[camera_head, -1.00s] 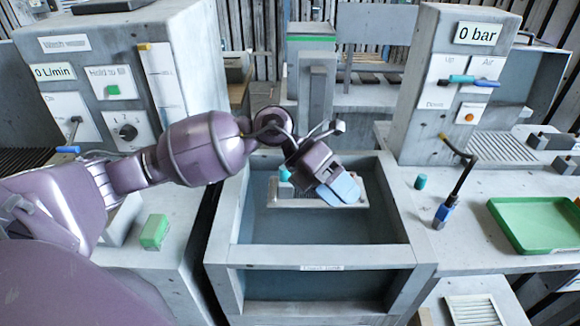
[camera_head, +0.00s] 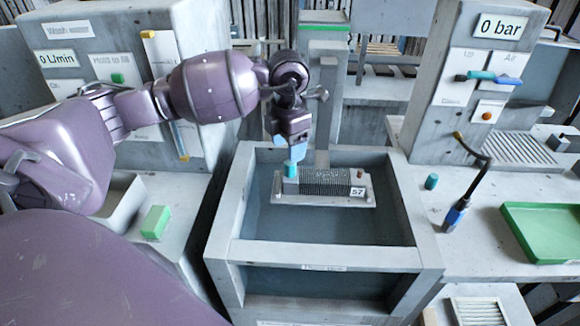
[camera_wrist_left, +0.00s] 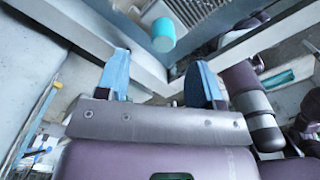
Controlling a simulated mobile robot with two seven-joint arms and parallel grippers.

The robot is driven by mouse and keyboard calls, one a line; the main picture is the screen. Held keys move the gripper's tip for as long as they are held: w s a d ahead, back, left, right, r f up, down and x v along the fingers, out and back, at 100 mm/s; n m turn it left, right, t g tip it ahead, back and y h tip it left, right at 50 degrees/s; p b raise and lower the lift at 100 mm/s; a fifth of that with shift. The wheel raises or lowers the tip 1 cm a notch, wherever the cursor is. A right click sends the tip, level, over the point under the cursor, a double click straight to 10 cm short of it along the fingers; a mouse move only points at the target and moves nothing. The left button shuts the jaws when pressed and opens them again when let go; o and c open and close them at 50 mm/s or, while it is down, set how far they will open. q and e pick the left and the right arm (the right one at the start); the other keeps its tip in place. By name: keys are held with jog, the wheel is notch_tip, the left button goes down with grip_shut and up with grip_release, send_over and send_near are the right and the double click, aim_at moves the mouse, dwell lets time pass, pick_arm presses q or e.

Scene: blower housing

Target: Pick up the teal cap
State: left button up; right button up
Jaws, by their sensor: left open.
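A teal cap (camera_head: 290,168) stands at the left end of a grey finned block (camera_head: 335,182) with a "57" label, inside the basin. My left gripper (camera_head: 289,152) points down right over this cap, its blue fingertips close to the cap's top; contact is hard to tell. In the left wrist view, the open blue fingers (camera_wrist_left: 162,80) are empty, and a teal cap (camera_wrist_left: 163,36) shows beyond and between their tips. A second small teal cap (camera_head: 431,181) stands on the right counter. My right gripper is not in view.
The basin's concrete walls (camera_head: 322,254) surround the block. A tall post (camera_head: 326,100) stands behind it. A green block (camera_head: 155,222) lies on the left counter. A hose nozzle (camera_head: 458,213) and a green tray (camera_head: 550,232) are on the right.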

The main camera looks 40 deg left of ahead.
aim_at(289, 165)
pick_arm(q)
jog(key=shift+d+f, duration=0.2)
jog(key=shift+f, duration=2.7)
jog(key=c, duration=1)
notch_tip(289, 165, up, 20)
jog(key=shift+r, duration=0.1)
